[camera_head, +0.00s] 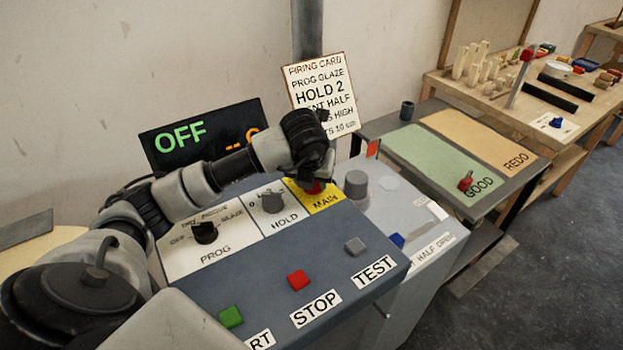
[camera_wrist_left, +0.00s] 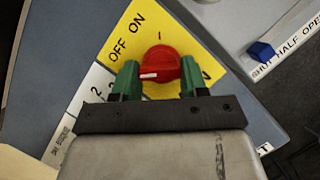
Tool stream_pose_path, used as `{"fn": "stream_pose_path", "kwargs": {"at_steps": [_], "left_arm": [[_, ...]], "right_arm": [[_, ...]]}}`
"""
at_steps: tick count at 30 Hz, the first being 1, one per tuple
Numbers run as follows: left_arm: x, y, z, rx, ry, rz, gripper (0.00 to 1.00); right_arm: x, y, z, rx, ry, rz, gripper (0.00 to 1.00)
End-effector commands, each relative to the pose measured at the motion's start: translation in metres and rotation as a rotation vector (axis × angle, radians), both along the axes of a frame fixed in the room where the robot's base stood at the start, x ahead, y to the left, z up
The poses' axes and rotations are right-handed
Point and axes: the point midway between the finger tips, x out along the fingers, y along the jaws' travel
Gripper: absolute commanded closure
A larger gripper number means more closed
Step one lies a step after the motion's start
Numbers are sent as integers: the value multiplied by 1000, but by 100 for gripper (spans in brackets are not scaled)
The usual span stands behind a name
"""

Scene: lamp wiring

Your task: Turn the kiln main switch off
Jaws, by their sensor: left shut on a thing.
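The red main switch knob (camera_wrist_left: 160,66) sits on the yellow MAIN plate (camera_wrist_left: 122,22) with OFF and ON labels. My left gripper (camera_wrist_left: 160,82) is shut on the knob, one green fingertip on each side. The knob's white mark points left in the wrist view, toward the OFF side and away from the tick above the knob. In the head view my left gripper (camera_head: 314,180) reaches down onto the yellow plate (camera_head: 325,200) and mostly hides the knob. The kiln display (camera_head: 190,138) reads OFF in green, with orange dashes partly hidden by my arm. My right gripper does not show.
The PROG knob (camera_head: 205,233) and HOLD knob (camera_head: 272,202) stand left of the plate. Green (camera_head: 231,317), red (camera_head: 298,280) and grey (camera_head: 355,246) buttons lie in front. A firing card (camera_head: 320,85) stands behind. A sorting table with GOOD (camera_head: 440,160) and REDO (camera_head: 490,140) areas is at right.

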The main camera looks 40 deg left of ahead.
Motion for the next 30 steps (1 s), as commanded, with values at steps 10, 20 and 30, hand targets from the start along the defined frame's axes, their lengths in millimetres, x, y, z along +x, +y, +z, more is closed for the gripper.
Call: {"fn": "stream_pose_path", "kwargs": {"at_steps": [10,20,30], "left_arm": [[1,1,2,0,-6,14,80],[1,1,1,-1,-3,12,31],[-2,-1,8,-1,-4,10,31]], "right_arm": [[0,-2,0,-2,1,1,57],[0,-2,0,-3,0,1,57],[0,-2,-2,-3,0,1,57]]}}
